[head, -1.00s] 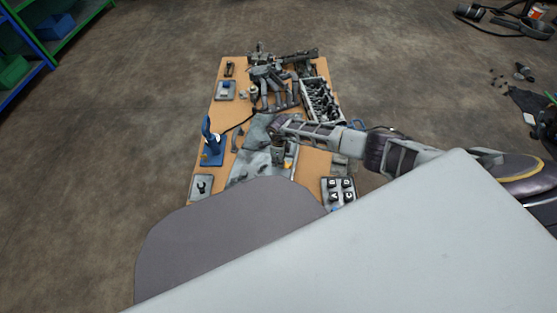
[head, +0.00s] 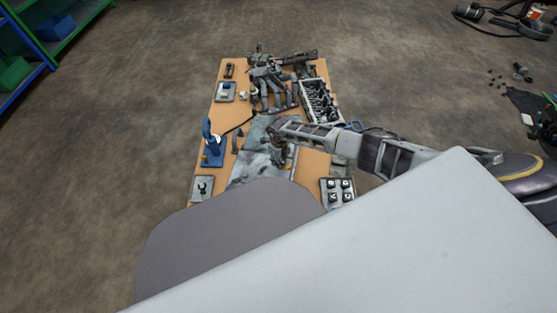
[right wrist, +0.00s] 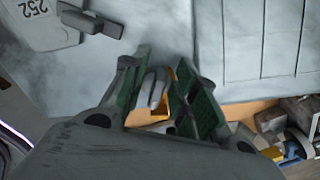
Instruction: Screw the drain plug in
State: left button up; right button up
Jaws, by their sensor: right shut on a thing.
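My right gripper (right wrist: 165,95) shows in the right wrist view with its green-padded fingers shut on a small piece (right wrist: 153,87), grey in front with an orange-yellow part beside it. Whether this is the drain plug I cannot tell. In the head view my right gripper (head: 284,155) is above the grey metal surface at the middle of the workbench; the held piece is too small to make out there. The drain hole cannot be picked out in either view. My left gripper is not in view.
The wooden workbench (head: 213,130) carries a blue stand (head: 211,150) at left, a crate of parts (head: 320,100) at right, and a tray of round parts (head: 338,191) at front right. In the wrist view a grey part marked 252 (right wrist: 38,22) lies upper left.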

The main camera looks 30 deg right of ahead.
jog(key=shift+d+m, duration=0.15)
jog(key=shift+m, duration=0.55)
jog(key=shift+d+m+p, duration=0.15)
jog(key=shift+m+p, duration=0.7)
jog(key=shift+m, duration=0.65)
jog(key=shift+d+m+p, duration=0.2)
jog(key=shift+m+p, duration=0.35)
jog(key=shift+m, duration=1.15)
